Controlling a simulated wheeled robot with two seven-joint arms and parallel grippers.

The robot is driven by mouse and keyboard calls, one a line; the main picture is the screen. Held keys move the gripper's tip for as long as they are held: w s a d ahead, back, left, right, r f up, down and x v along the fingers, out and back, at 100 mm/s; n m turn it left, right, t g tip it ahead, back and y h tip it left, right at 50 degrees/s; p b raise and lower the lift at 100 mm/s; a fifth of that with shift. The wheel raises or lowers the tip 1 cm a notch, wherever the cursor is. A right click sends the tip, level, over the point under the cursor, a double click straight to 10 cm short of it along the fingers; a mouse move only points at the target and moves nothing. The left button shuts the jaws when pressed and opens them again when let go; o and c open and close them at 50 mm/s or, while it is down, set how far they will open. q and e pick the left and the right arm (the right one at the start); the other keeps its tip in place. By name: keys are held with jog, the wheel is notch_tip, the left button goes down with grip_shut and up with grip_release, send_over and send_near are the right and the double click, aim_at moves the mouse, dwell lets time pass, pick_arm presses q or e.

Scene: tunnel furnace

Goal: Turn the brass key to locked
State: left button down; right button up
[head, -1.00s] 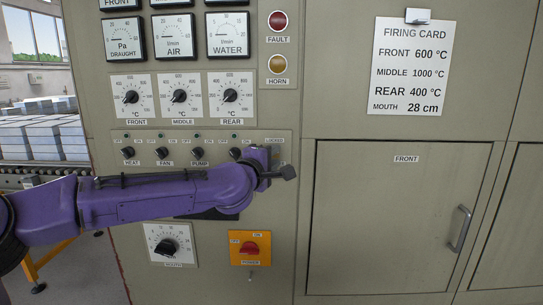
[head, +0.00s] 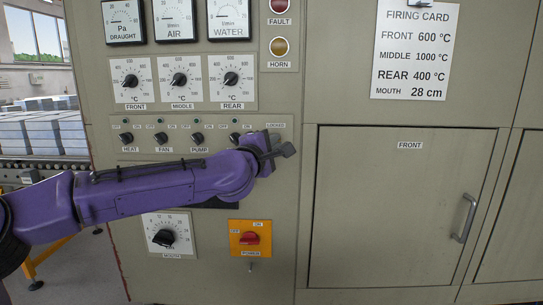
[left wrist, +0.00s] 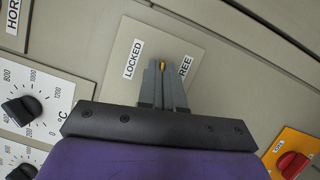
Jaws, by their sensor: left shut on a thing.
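The brass key (left wrist: 162,64) shows as a small gold tip between my left gripper's fingertips in the left wrist view. It sits on a beige plate with a LOCKED label (left wrist: 133,59) on the left and a partly covered FREE label (left wrist: 186,67) on the right. My left gripper (left wrist: 162,72) is shut on the key, and its grey fingers hide most of it. The key's exact angle is hard to tell. In the head view my purple left arm ends at the panel just below the LOCKED label (head: 275,126) and hides the key. My right gripper is not in view.
A row of small switches (head: 162,138) lies just above my left arm. The mouth dial (head: 167,237) and the red power switch (head: 250,239) on its yellow plate lie below it. The front door (head: 400,215) with its handle (head: 464,218) is at the right.

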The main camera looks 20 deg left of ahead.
pick_arm(q)
jog(key=shift+d+n+t+y+b, duration=0.1)
jog(key=shift+n+t+y+b, duration=0.85)
jog(key=shift+n+b, duration=2.4)
jog(key=shift+d+n+t+y+b, duration=0.1)
jog(key=shift+n+y+b, duration=1.7)
jog(key=shift+n+b, duration=1.5)
jog(key=shift+d+n+t+y+b, duration=0.1)
jog(key=shift+n+t+y+b, duration=0.45)
jog(key=shift+n+y+b, duration=1.8)
jog(key=n+h+b, duration=0.1)
jog(key=n+b, duration=0.1)
jog(key=shift+a+r+n+h, duration=0.1)
jog(key=shift+n+h, duration=0.2)
jog(key=c, duration=1.3)
grip_release()
jog(key=shift+w+f, duration=0.1)
jog(key=shift+f, duration=0.1)
